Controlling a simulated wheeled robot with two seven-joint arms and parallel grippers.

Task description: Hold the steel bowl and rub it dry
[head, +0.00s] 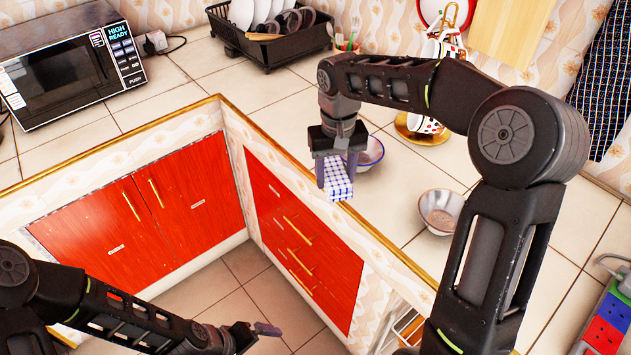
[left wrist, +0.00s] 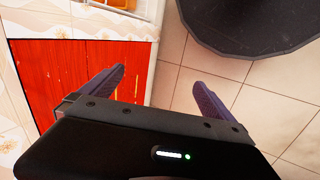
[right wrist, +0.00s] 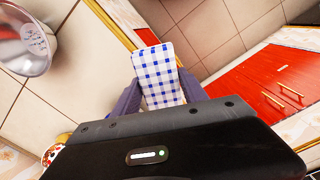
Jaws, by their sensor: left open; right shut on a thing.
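The steel bowl (head: 440,211) stands upright on the tiled counter, near its front edge, and also shows at the upper left of the right wrist view (right wrist: 22,48). My right gripper (head: 335,160) is shut on a blue-and-white checked cloth (head: 338,182), which hangs by the counter's gold edge, left of the steel bowl and apart from it. The cloth also fills the space between the fingers in the right wrist view (right wrist: 158,75). My left gripper (head: 255,332) is open and empty, low over the floor in front of the cabinets.
A second bowl with a dark rim (head: 372,152) stands just behind my right gripper, partly hidden. Cups on a gold stand (head: 425,130) are behind it. A black dish rack (head: 268,45), a microwave (head: 70,72) and a coloured power strip (head: 608,325) flank the counter.

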